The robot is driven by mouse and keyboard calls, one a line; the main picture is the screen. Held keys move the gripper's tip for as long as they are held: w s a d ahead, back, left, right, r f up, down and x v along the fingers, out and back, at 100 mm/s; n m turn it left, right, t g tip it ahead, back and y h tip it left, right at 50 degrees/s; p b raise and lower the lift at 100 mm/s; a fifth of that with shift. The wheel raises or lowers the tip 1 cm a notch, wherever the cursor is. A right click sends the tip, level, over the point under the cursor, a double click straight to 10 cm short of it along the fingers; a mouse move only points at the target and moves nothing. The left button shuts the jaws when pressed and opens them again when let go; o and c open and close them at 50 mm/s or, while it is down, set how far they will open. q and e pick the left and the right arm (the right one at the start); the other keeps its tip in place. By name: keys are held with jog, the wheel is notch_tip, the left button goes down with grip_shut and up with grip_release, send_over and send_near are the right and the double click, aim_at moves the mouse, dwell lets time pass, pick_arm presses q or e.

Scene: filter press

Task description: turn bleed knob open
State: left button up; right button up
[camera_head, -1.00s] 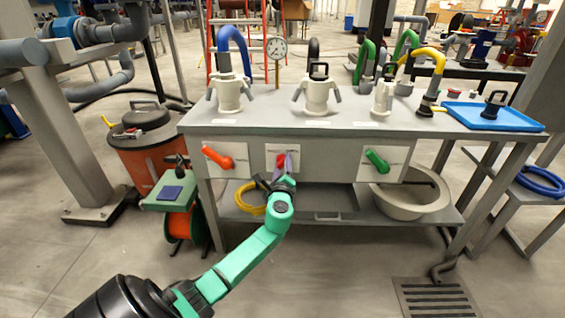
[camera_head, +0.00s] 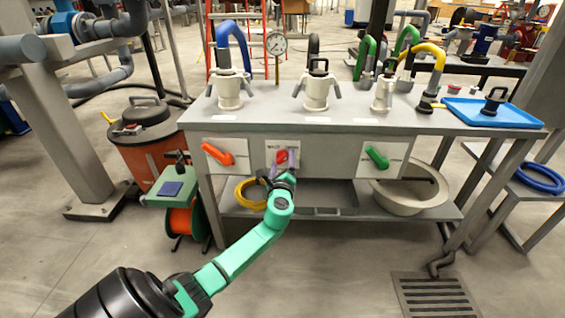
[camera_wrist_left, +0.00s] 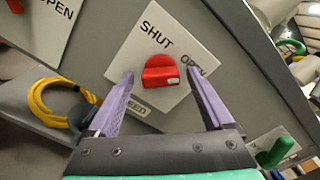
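The red bleed knob (camera_head: 281,156) sits on a white plate in the middle of the bench's front panel. My left gripper (camera_head: 283,163) is at the knob. In the left wrist view its purple fingers (camera_wrist_left: 163,80) are spread on either side of the knob, with visible gaps. My right gripper is out of view.
An orange handle (camera_head: 218,152) is left of the knob and a green handle (camera_head: 377,157) is right of it. A yellow hose coil (camera_head: 250,194) lies on the lower shelf near my left gripper. White canisters, a gauge (camera_head: 276,43) and a blue tray (camera_head: 490,113) are on top.

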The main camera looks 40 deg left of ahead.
pick_arm(q)
jog(key=shift+r, duration=0.1)
jog(key=p+v, duration=0.2)
jog(key=v, duration=1.2)
jog(key=shift+s+d+p, duration=0.2)
jog(key=shift+p, duration=0.15)
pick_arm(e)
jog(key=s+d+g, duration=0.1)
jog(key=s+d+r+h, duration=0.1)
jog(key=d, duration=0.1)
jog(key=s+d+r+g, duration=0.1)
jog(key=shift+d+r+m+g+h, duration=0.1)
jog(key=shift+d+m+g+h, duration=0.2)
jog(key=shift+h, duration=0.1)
